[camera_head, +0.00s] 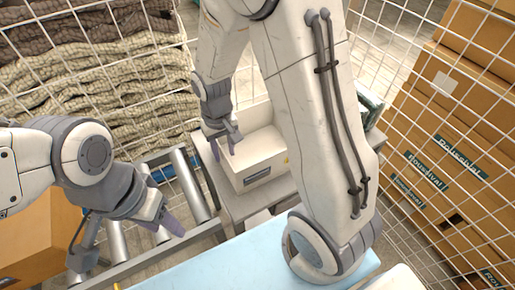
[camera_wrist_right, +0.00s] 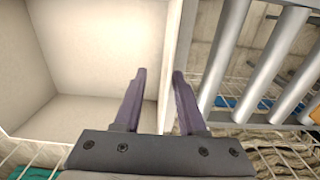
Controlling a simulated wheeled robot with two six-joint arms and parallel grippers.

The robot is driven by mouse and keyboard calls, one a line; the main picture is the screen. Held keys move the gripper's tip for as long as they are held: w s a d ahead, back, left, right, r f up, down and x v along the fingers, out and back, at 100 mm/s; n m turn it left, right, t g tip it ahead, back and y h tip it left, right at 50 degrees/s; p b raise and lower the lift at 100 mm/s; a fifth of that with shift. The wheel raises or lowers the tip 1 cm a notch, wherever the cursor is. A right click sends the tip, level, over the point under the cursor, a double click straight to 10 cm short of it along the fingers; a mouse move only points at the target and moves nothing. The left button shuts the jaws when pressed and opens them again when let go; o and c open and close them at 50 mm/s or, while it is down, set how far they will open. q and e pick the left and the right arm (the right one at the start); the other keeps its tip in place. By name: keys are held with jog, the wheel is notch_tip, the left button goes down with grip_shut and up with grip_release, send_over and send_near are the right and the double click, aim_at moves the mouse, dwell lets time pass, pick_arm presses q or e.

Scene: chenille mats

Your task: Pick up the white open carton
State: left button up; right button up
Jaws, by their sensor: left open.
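The white open carton (camera_head: 262,163) stands on a grey stand (camera_head: 238,205) in the middle of the head view, with a small dark label on its front. In the right wrist view its pale inside (camera_wrist_right: 95,50) fills the left. My right gripper (camera_head: 225,146) is at the carton's left wall. In the right wrist view its fingers (camera_wrist_right: 159,75) are apart, one on the inner side and one on the outer side of the wall; I cannot tell if they touch it. My left gripper (camera_head: 170,225) is open and empty, left of and nearer than the carton.
A roller conveyor (camera_head: 190,185) lies left of the carton. Stacked woven mats (camera_head: 100,70) stand behind wire mesh at the back left. Brown boxes (camera_head: 440,150) are stacked behind mesh at the right. A light blue surface (camera_head: 235,262) is at the front.

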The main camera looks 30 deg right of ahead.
aim_at(223, 160)
jog(key=f, duration=0.2)
jog(key=f+b, duration=0.1)
jog(key=f, duration=0.1)
jog(key=shift+w+a, duration=0.35)
jog(key=shift+f, duration=0.55)
grip_shut()
dwell(0.5)
